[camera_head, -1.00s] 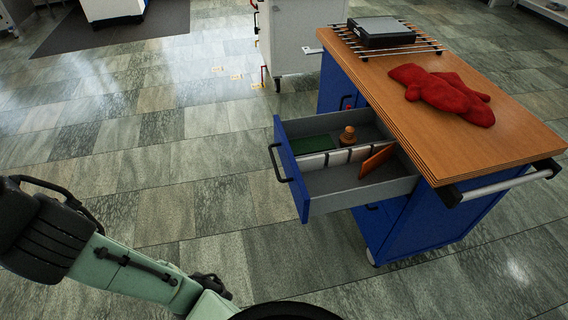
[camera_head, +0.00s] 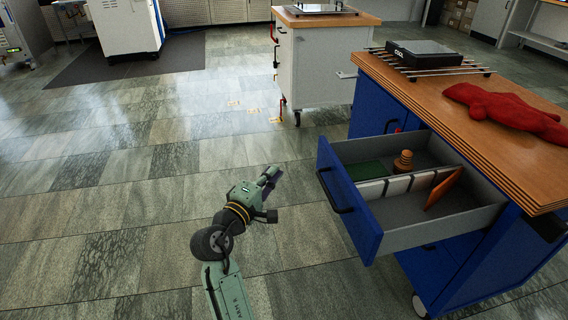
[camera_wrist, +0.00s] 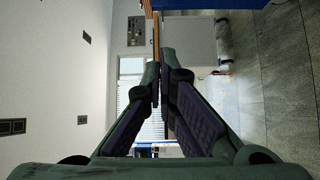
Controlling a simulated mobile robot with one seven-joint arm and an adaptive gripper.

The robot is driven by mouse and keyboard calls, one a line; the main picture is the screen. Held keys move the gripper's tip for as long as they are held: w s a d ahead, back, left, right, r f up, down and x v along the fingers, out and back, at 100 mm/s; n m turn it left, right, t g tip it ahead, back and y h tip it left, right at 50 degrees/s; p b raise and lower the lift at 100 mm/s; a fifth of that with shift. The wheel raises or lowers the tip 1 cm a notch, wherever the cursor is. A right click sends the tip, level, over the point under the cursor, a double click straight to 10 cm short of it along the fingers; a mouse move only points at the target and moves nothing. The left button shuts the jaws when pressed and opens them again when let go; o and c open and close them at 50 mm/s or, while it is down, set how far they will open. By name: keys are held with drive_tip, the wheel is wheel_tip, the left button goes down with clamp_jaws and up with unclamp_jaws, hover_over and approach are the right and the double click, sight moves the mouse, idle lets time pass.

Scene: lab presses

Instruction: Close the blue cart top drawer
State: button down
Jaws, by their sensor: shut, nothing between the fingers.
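The blue cart (camera_head: 462,262) stands at the right with a wooden top. Its top drawer (camera_head: 347,200) is pulled out toward the left, with a blue front and a dark handle (camera_head: 336,192). Inside the drawer are a green pad, a brown knobbed object, white dividers and an orange-brown panel. My gripper (camera_head: 270,174) is left of the drawer front, apart from it, with floor showing between them. In the wrist view my gripper's fingers (camera_wrist: 160,85) are together and empty.
A red cloth (camera_head: 505,108) and a black device (camera_head: 425,54) on a metal rack lie on the cart top. A white cart (camera_head: 315,75) stands behind. A white cabinet (camera_head: 125,25) is at the far left. The floor left of the drawer is clear.

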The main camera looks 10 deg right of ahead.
drive_tip(key=d+f, duration=0.1)
drive_tip(key=p, duration=0.2)
approach(319, 146)
drive_tip(key=w, duration=0.3)
drive_tip(key=shift+w+d+r+g+h, duration=0.1)
drive_tip(key=shift+d+g+h, duration=0.1)
drive_tip(key=shift+d, duration=0.5)
drive_tip(key=shift+w+d+g+h, duration=0.1)
drive_tip(key=shift+w+d+g, duration=0.1)
drive_tip(key=shift+d, duration=0.5)
